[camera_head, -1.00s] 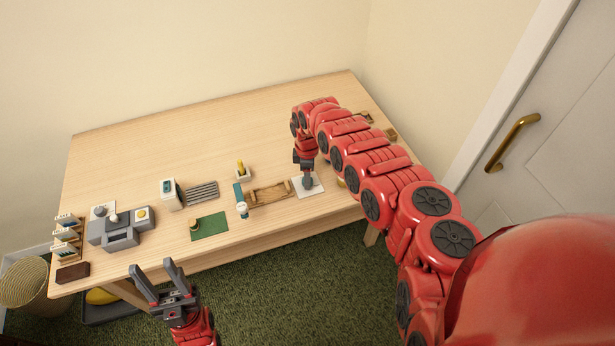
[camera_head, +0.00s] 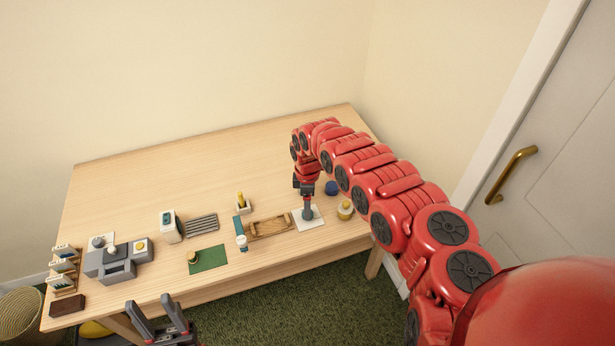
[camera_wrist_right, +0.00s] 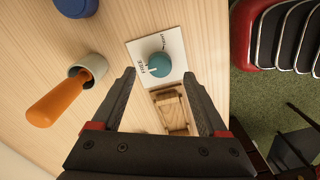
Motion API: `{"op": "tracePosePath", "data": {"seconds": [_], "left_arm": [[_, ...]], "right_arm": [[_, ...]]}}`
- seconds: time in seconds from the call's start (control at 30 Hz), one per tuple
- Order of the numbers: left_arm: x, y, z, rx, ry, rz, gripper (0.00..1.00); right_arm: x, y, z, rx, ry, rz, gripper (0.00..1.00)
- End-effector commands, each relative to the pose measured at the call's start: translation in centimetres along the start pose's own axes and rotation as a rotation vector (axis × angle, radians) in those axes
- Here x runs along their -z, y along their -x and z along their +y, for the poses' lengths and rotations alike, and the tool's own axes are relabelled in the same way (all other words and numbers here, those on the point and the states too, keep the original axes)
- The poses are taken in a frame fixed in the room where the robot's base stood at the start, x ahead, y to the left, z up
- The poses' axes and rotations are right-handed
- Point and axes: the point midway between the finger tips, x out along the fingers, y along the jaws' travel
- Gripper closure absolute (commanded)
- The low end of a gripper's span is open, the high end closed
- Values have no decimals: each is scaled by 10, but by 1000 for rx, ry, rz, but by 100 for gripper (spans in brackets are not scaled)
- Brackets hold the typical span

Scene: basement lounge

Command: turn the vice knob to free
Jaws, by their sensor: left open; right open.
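A round teal knob (camera_wrist_right: 159,65) sits on a white plate (camera_wrist_right: 176,45) with small lettering; one word looks like FREE. In the head view the white plate (camera_head: 317,222) lies near the table's front edge. My right gripper (camera_wrist_right: 159,75) is open and points down over the plate; its fingertips show on either side of the knob's near part. I cannot tell whether they touch it. In the head view the right gripper (camera_head: 308,214) hides the knob. My left gripper (camera_head: 153,304) is open and empty in front of the table, partly cut off below.
A wooden fixture (camera_head: 270,228) lies beside the plate. A cup (camera_wrist_right: 92,67) with an orange handle and a blue round object (camera_head: 331,187) stand close by. A grey block device (camera_head: 118,262) and a green mat (camera_head: 208,258) are further left. The table's back is clear.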

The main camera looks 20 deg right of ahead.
Motion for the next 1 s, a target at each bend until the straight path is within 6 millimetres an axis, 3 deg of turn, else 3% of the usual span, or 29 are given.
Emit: {"op": "tracePosePath", "data": {"seconds": [0.53, 0.73, 1.0], "left_arm": [[-2, 15, 1, 0, 0, 0, 50], [-3, 16, 1, 0, 0, 0, 50], [-3, 16, 1, 0, 0, 0, 50]], "right_arm": [[0, 118, 3, -9, -1, 1, 23], [0, 136, 1, -5, 0, 1, 23], [1, 139, 0, -3, 0, 0, 23]]}}
